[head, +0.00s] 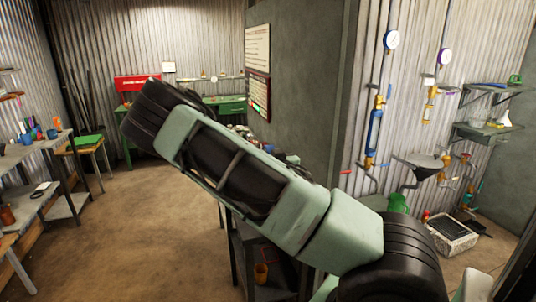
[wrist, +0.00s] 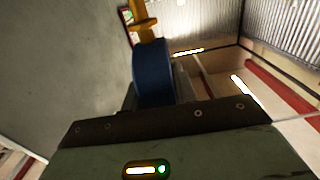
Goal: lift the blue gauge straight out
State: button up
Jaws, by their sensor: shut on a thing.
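The blue gauge (wrist: 152,75) shows in the wrist view as a thick dark-blue round body seen nearly edge-on, with a brass-yellow stem (wrist: 143,22) beyond it running to the top edge. My gripper (wrist: 158,97) is shut on the blue body. The stem's far end is cut off by the frame, so I cannot tell whether it sits in anything. In the head view my arm crosses the middle, and my gripper and the held gauge are not visible.
On the right wall in the head view are a blue-rimmed dial (head: 391,40), a purple-rimmed dial (head: 444,56) and pipes. A grey partition (head: 310,80) stands behind my arm. A workbench (head: 40,150) lines the left. The brown floor (head: 130,230) between is open.

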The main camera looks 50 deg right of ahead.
jog(key=shift+p+v, duration=0.35)
jog(key=shift+v, duration=0.95)
jog(key=shift+s+a+r, duration=0.1)
jog(key=shift+s+a, duration=0.1)
jog(key=shift+s, duration=0.05)
